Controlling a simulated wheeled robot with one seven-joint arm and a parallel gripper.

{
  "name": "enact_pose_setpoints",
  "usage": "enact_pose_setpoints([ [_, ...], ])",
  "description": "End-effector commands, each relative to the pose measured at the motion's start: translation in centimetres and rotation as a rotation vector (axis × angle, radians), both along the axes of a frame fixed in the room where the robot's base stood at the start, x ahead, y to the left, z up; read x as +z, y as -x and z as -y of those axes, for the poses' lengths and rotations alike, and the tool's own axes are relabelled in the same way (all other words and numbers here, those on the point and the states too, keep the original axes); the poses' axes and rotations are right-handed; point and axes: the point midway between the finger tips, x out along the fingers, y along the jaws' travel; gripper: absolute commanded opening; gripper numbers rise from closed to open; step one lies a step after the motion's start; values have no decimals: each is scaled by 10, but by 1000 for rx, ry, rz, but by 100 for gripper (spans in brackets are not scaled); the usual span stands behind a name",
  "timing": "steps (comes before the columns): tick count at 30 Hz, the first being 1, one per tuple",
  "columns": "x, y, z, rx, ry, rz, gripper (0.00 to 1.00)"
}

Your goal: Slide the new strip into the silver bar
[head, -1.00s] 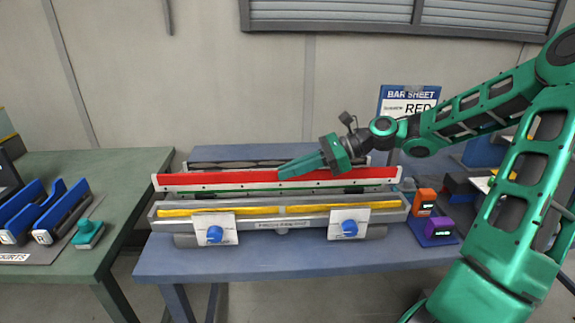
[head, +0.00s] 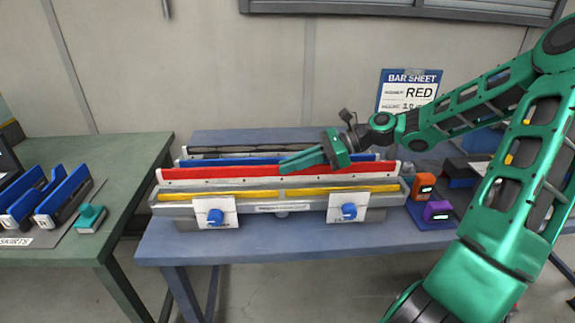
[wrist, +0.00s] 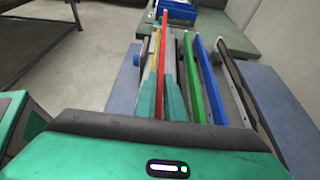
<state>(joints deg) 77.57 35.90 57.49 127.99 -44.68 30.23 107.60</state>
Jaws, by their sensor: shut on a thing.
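My gripper (head: 283,167) is shut on a long red strip (head: 215,172) with a pale, dotted lower edge. It holds the strip near its middle, roughly level. In the wrist view the red strip (wrist: 162,62) runs between the two green fingers. The silver bar (head: 283,208) lies along the front of the blue bench. A yellow strip (head: 240,196) runs along the bar's top. The red strip is just behind the yellow one and roughly parallel to it. Its lower edge is partly hidden, so I cannot tell whether it touches the bar.
Blue (wrist: 207,82), green (wrist: 190,75) and black (wrist: 235,80) strips stand in a row behind. White plates with blue knobs (head: 215,217) are on the bar's front. A sheet (head: 408,92) reads RED. Orange (head: 424,186) and purple (head: 437,211) devices sit at right.

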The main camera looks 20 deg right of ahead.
Motion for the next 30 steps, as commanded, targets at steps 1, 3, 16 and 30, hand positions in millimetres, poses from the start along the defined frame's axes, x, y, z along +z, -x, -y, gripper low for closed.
enact_pose_setpoints([
  [1,1,0,0,0,-1,1,0],
  [3,0,0,0,0,-1,1,0],
  [16,0,0,0,0,-1,1,0],
  [30,-9,0,-1,2,-2,0,0],
])
